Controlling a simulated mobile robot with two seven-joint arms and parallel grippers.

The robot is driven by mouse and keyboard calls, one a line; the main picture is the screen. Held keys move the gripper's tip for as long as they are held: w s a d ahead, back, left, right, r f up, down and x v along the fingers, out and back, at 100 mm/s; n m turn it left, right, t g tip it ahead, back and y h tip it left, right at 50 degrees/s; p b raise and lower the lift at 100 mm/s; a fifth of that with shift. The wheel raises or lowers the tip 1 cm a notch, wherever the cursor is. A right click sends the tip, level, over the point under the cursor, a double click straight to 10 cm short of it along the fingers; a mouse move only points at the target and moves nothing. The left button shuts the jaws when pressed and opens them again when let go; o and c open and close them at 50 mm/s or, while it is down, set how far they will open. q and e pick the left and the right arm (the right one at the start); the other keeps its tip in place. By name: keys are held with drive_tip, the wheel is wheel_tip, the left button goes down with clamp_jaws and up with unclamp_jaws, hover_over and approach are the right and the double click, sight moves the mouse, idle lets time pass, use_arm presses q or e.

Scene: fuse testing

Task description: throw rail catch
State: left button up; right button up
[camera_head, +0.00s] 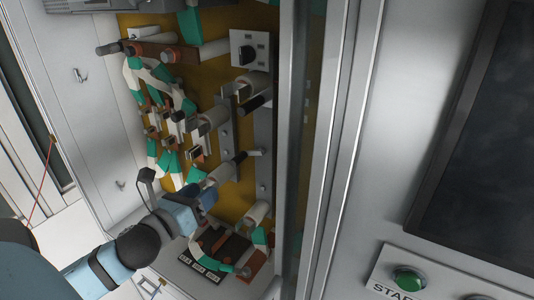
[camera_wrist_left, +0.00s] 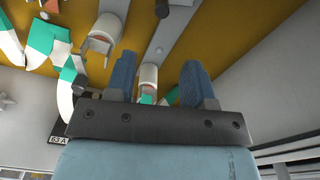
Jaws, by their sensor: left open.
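Two upright metal rails, a left one (camera_head: 228,150) and a right one (camera_head: 263,150), stand on the ochre back panel of the open cabinet in the head view. A small pale tab (camera_head: 255,152) sticks out at the right rail; I cannot tell for sure whether it is the catch. My left gripper (camera_head: 207,195) reaches in from the lower left, below the rails' lower part. In the left wrist view my left gripper (camera_wrist_left: 160,82) has its blue fingers apart. A white cylindrical part (camera_wrist_left: 148,78) shows between them, and a grey rail (camera_wrist_left: 182,28) lies beyond; contact cannot be told.
A switch box (camera_head: 249,50) sits above. The cabinet's frame (camera_head: 335,150) bounds the right side. A green START button (camera_head: 408,279) is outside at the lower right.

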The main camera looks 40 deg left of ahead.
sight(233, 163)
use_arm(q)
drive_tip(key=shift+m, duration=0.3)
drive_tip(key=w+b, duration=0.2)
drive_tip(key=w, duration=0.2)
drive_tip(key=w+a+b, duration=0.1)
drive_tip(key=w+b, duration=0.1)
drive_tip(key=w, duration=0.2)
drive_tip(key=w+r+b, duration=0.1)
drive_tip(key=w+b, duration=0.1)
drive_tip(key=w, duration=0.1)
drive_tip(key=shift+w+a+b, duration=0.25)
drive_tip(key=shift+w+b, duration=0.05)
drive_tip(key=shift+w, duration=0.9)
use_arm(e)
drive_tip(key=shift+n, duration=0.3)
drive_tip(key=f, duration=0.5)
drive_tip(key=shift+s+a+f, duration=0.1)
drive_tip(key=shift+a, duration=0.25)
drive_tip(key=shift+f, duration=0.15)
use_arm(q)
clamp_jaws()
use_arm(e)
drive_tip(key=shift+a+r, duration=0.15)
drive_tip(key=shift+r, duration=0.05)
